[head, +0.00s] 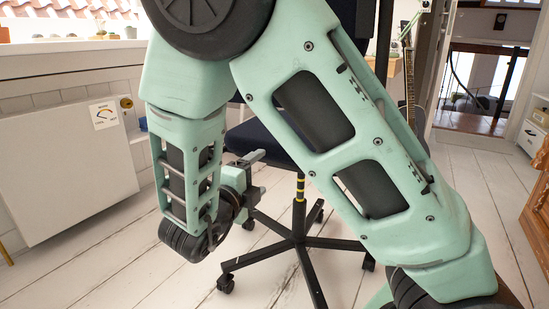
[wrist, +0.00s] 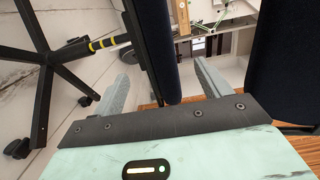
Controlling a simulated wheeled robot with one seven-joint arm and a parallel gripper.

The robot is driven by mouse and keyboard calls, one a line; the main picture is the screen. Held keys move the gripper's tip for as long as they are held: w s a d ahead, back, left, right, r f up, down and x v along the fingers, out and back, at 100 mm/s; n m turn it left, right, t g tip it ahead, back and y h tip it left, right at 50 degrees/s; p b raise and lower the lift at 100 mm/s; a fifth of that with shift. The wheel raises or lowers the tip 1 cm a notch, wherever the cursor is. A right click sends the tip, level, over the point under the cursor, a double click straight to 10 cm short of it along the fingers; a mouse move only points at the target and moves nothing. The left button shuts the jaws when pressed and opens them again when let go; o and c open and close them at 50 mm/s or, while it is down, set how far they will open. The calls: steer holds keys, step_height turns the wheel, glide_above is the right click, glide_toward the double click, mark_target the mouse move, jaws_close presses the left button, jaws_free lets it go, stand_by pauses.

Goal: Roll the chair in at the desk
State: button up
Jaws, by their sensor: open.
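The office chair has a dark blue seat (head: 262,138), a black column with yellow stripes and a five-star castered base (head: 297,240). My arm hides much of the chair in the head view. My gripper (head: 254,172) is by the near left side of the seat. In the wrist view, the picture is turned sideways; the seat edge (wrist: 157,50) shows between the spread fingers of my open gripper (wrist: 162,78). I cannot tell whether the fingers touch it. The dark backrest (wrist: 288,60) is at the right. I cannot pick out the desk with certainty.
A white panel (head: 65,165) with a round dial stands along the left wall under a sill. A guitar (head: 411,90) stands behind the chair. A wooden piece of furniture (head: 537,200) is at the right edge. White floorboards (head: 115,265) are clear at front left.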

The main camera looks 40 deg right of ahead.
mark_target(280, 157)
steer(key=b+x, duration=0.1)
steer(key=x, duration=1.2)
steer(key=shift+b, duration=0.3)
jaws_close()
steer(key=shift+f, duration=0.15)
